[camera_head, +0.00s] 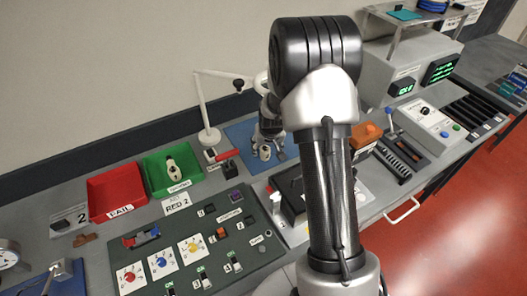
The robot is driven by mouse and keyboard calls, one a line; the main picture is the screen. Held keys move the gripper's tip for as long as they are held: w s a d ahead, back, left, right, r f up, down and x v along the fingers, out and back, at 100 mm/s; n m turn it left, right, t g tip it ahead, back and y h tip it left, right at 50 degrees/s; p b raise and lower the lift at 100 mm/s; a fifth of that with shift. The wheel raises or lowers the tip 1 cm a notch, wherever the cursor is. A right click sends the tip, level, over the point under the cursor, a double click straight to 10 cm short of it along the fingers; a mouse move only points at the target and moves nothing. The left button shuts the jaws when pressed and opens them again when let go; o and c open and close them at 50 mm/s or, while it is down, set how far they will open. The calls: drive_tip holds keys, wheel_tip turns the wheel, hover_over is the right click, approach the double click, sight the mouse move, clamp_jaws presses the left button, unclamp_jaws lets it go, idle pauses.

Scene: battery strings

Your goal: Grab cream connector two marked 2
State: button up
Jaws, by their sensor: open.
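My gripper (270,138) points down over the blue mat (242,131) at the back, partly hidden by my arm. Its jaws are open. A small cream piece (265,153), which looks like a connector, stands at the fingertips; I cannot tell whether they touch it. Another cream connector (173,170) lies in the green bin (154,184) to the left. No number is readable on either cream piece, so I cannot tell which is marked 2.
A red bin (117,192) labelled FAIL stands left of the green bin. A RED 2 card (177,203) lies before the green bin. A white lamp (209,136) stands left of the mat. A dark control panel (196,251) fills the front. My arm hides the middle bench.

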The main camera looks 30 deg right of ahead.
sight(265, 149)
drive_tip(key=b+x, duration=0.1)
drive_tip(key=x, duration=0.3)
drive_tip(key=shift+w+a+f, duration=0.1)
drive_tip(key=shift+a+f, duration=0.05)
drive_tip(key=shift+f, duration=0.05)
drive_tip(key=shift+c, duration=0.3)
drive_tip(key=c, duration=1.2)
drive_tip(key=shift+r, duration=0.1)
